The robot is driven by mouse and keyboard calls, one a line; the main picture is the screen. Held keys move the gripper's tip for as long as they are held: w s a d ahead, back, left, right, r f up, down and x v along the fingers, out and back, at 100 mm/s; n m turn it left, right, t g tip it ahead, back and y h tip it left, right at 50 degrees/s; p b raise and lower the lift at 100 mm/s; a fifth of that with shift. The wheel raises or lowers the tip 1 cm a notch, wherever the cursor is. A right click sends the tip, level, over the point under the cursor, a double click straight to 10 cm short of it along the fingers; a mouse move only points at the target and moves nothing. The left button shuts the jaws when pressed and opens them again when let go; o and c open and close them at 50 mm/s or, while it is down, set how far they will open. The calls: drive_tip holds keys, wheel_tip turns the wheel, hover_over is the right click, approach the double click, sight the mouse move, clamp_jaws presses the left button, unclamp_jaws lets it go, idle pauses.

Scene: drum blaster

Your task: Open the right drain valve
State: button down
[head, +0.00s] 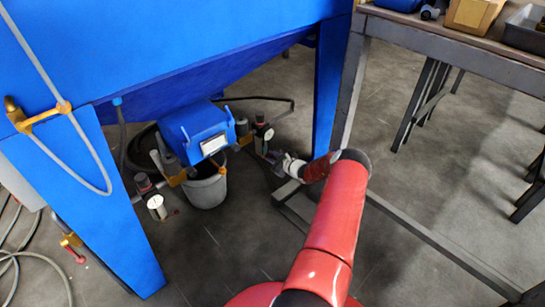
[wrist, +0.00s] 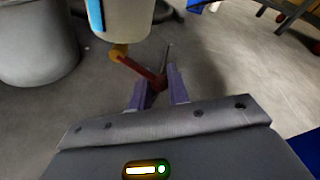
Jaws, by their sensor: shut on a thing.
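In the wrist view a red valve lever (wrist: 145,71) runs from a brass-coloured valve body (wrist: 120,51) under a pale cylinder (wrist: 118,20). My gripper (wrist: 158,80) has its two purple fingers on either side of the lever's free end and is shut on it. In the head view my gripper (head: 272,160) is low, just right of the grey bucket, near a unit with a round gauge (head: 268,133). The lever itself is too small or hidden to make out there.
A grey bucket (head: 205,190) stands under the blue box (head: 197,130); a grey container also shows in the wrist view (wrist: 38,45). A blue machine leg (head: 328,90) and a table frame (head: 348,90) stand close to my arm. Open floor lies in front.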

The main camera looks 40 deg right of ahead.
drive_tip(key=shift+s+a+f+m+t+y, duration=0.1)
drive_tip(key=shift+a+f+m+y, duration=0.45)
drive_tip(key=shift+m, duration=0.9)
drive_tip(key=shift+a+f+m+t+y, duration=0.15)
drive_tip(key=shift+a+m+y, duration=0.45)
drive_tip(key=shift+m, duration=0.8)
drive_tip(key=shift+s+a+f+m+t+y, duration=0.1)
drive_tip(key=shift+a+f+m+y, duration=0.5)
drive_tip(key=shift+m, duration=0.85)
drive_tip(key=shift+a+r, duration=0.15)
drive_tip(key=shift+a, duration=0.05)
drive_tip(key=c, duration=1.4)
unclamp_jaws()
drive_tip(key=p+v, duration=0.1)
drive_tip(key=v, duration=0.6)
drive_tip(key=shift+s+r, duration=0.1)
drive_tip(key=shift+s, duration=0.3)
